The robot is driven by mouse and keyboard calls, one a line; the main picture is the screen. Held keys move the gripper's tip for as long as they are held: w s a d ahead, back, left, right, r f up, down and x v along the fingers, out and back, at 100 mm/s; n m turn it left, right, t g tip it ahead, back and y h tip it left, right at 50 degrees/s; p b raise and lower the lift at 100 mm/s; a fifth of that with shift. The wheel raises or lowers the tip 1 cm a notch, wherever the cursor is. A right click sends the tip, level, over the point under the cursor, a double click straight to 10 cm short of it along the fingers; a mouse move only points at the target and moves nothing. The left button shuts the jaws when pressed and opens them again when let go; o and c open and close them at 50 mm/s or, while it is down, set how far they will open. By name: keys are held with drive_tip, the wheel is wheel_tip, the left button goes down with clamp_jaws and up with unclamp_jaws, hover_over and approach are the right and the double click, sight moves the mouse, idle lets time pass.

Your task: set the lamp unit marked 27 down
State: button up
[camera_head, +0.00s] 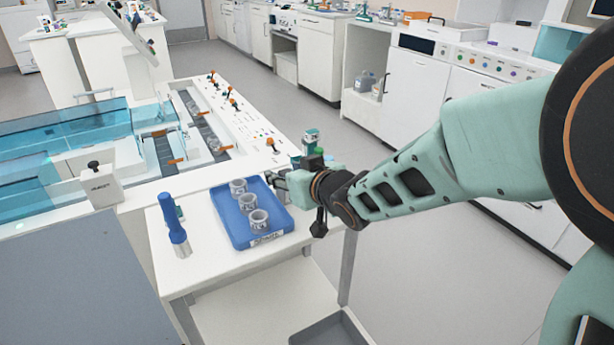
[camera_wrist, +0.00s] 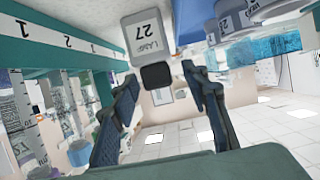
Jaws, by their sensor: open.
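In the wrist view, which looks upside down, the lamp unit marked 27 (camera_wrist: 143,32) is a pale box with a dark knob (camera_wrist: 156,76). The knob shows between my gripper's open fingertips (camera_wrist: 160,76), with a gap on either side. I cannot tell how far it is from the fingers in depth. In the head view my gripper (camera_head: 279,180) is at the right edge of the blue tray (camera_head: 229,222).
A white box with a black knob (camera_head: 101,187) stands further left. In the wrist view a teal rack numbered 1, 2, 3 (camera_wrist: 60,38) holds tubes close by.

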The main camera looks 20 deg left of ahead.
clamp_jaws()
drive_tip(key=shift+r, duration=0.15)
